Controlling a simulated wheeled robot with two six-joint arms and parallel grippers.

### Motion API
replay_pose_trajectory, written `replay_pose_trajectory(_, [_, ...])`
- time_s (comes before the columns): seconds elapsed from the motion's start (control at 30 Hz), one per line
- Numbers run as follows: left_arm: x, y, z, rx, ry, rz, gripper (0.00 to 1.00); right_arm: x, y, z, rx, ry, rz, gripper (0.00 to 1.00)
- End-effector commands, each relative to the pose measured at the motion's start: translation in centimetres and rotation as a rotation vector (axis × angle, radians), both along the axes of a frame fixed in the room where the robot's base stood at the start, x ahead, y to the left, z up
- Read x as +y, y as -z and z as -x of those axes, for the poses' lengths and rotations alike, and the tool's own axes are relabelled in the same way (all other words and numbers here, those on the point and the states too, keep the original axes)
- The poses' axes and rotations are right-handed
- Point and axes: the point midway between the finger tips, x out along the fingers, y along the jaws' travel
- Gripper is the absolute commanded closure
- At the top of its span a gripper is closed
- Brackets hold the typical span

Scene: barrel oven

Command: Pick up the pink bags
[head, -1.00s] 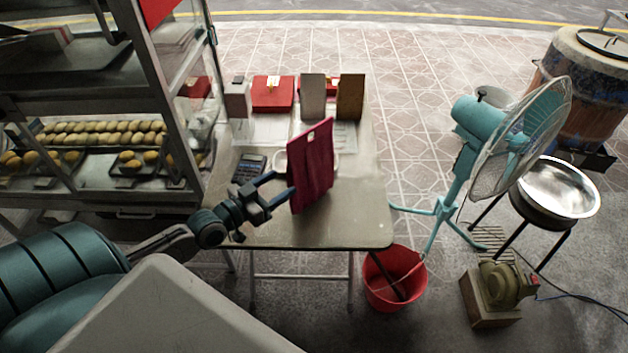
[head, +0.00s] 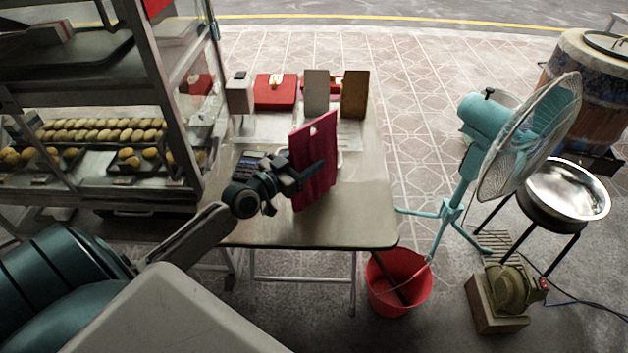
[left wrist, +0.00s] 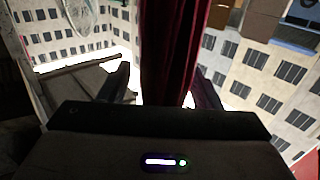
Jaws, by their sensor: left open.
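The pink bags (head: 321,135) show as one upright, dark pink stack with a handle hole near the top. They stand on the table in the head view. My left gripper (head: 306,175) is at their left edge, with one finger across the near face; the other finger is partly hidden. In the left wrist view the bags (left wrist: 172,50) hang as a dark red sheet between the two fingers of the left gripper (left wrist: 163,85). The fingers are apart, and I cannot tell whether they touch the bags. My right gripper is not in view.
The table (head: 360,215) also holds a red box (head: 275,92), a brown board (head: 354,95) and a calculator by the gripper. A glass food cabinet (head: 180,110) stands left. A red bucket (head: 398,285) and a teal fan (head: 490,125) stand right. The table's front right is clear.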

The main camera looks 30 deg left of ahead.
Motion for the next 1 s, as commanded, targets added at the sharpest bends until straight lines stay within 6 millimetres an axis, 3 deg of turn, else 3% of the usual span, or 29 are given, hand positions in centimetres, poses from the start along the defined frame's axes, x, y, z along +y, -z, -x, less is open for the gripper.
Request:
replay_pose_trajectory(0.13, [-0.32, -0.15, -1.27, -0.001, 0.000, 0.000, 0.42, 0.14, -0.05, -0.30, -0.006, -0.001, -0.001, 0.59])
replay_pose_trajectory(0.4, [-0.38, -0.11, -1.45, 0.001, 0.001, -0.001, 0.42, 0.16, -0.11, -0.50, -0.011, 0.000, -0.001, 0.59])
replay_pose_trajectory(0.7, [-0.37, -0.11, -1.43, 0.001, 0.001, -0.001, 0.99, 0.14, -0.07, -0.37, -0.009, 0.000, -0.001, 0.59])
replay_pose_trajectory(1.0, [-0.38, -0.26, -1.44, 0.000, 0.001, -0.002, 1.00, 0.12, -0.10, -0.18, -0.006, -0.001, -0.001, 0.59])
